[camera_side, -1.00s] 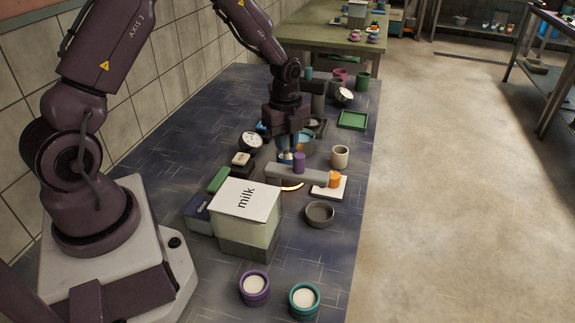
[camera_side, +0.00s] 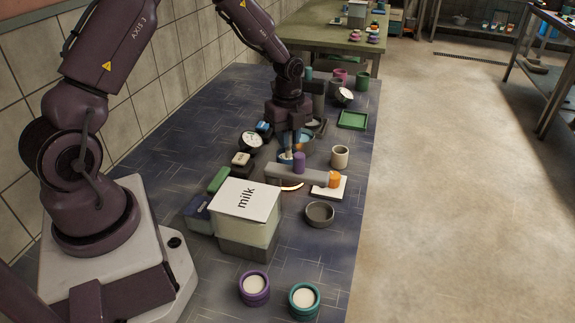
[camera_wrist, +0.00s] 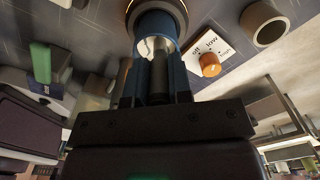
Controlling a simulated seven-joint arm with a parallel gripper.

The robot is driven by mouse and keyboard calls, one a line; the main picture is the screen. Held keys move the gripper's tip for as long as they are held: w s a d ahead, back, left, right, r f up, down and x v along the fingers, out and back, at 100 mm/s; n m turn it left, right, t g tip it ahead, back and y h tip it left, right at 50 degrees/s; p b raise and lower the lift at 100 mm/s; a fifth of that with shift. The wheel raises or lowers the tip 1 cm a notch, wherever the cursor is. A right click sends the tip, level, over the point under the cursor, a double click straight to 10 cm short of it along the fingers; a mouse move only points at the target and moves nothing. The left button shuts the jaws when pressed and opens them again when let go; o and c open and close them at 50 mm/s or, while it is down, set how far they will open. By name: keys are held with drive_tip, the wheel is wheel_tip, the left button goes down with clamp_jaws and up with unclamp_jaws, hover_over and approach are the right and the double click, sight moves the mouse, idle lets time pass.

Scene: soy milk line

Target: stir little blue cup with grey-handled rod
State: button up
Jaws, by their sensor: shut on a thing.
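My gripper (camera_side: 292,140) is shut on the dark grey handle of the rod (camera_wrist: 159,75), which points down from between its fingers; the gripper also shows in the wrist view (camera_wrist: 157,92). The little blue cup (camera_side: 286,158) stands below the fingers, partly hidden behind a grey bar. In the wrist view the blue cup (camera_wrist: 141,27) is at the top centre, and the rod's lower end reaches into its mouth. The tip and the cup's bottom are hidden.
The milk box (camera_side: 247,200) stands in front. A beige cup (camera_side: 340,156) and a dark bowl (camera_side: 319,214) are to the right.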

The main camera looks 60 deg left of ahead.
drive_tip(key=shift+s+a, duration=0.1)
drive_tip(key=shift+s, duration=0.25)
drive_tip(key=shift+w+d, duration=0.1)
drive_tip(key=shift+d, duration=0.3)
idle(0.4)
drive_tip(key=shift+r, duration=3.4)
